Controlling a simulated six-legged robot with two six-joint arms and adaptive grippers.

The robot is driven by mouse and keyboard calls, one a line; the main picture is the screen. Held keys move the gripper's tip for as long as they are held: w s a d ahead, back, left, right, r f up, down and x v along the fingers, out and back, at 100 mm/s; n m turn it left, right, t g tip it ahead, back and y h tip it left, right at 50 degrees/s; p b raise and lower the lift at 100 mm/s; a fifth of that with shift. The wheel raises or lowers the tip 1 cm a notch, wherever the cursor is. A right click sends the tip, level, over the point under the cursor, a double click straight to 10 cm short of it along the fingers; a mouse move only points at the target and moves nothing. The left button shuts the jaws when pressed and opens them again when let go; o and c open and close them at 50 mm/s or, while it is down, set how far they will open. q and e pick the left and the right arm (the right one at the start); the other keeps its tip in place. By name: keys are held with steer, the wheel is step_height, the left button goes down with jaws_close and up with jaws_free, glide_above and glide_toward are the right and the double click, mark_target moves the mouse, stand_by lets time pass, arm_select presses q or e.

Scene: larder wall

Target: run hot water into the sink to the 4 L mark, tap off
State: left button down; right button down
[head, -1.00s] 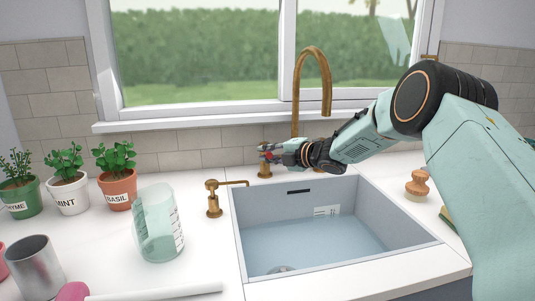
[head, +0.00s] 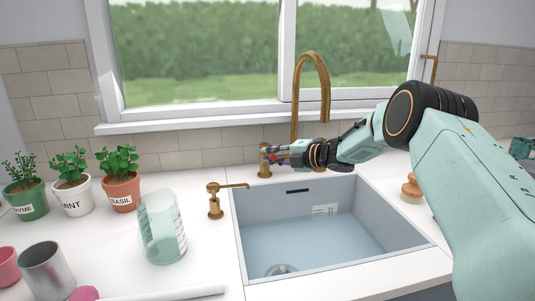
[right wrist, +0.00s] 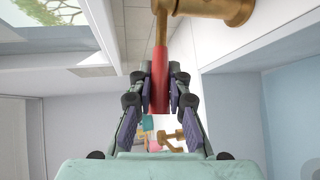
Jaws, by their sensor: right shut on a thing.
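My right gripper (head: 277,156) is shut on the red tap lever (right wrist: 160,88), with one finger on each side of it. The lever joins a brass tap body (right wrist: 222,8), which also shows in the head view (head: 264,163) behind the sink. The brass spout (head: 313,62) arches over the sink, and no stream shows from its end. The grey-blue sink (head: 239,245) has a white marked label (head: 325,209) on its back wall. Its bottom looks pale blue; I cannot tell the water level or read the marks. My left gripper is out of view.
Potted herbs (head: 121,190), a metal cup (head: 45,270) and a pink cup (head: 7,266) are farther left. A wooden brush (head: 411,189) lies right of the sink, partly behind my arm.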

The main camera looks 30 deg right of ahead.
steer(key=shift+d+r, duration=0.1)
steer(key=shift+r, duration=0.2)
steer(key=c, duration=1.6)
jaws_free()
steer(key=shift+w, duration=0.1)
steer(key=shift+o, duration=1.4)
steer(key=shift+d+f, duration=0.1)
steer(key=shift+f, duration=0.05)
steer(key=shift+o, duration=0.2)
steer(key=v, duration=1.2)
steer(key=shift+f, duration=0.1)
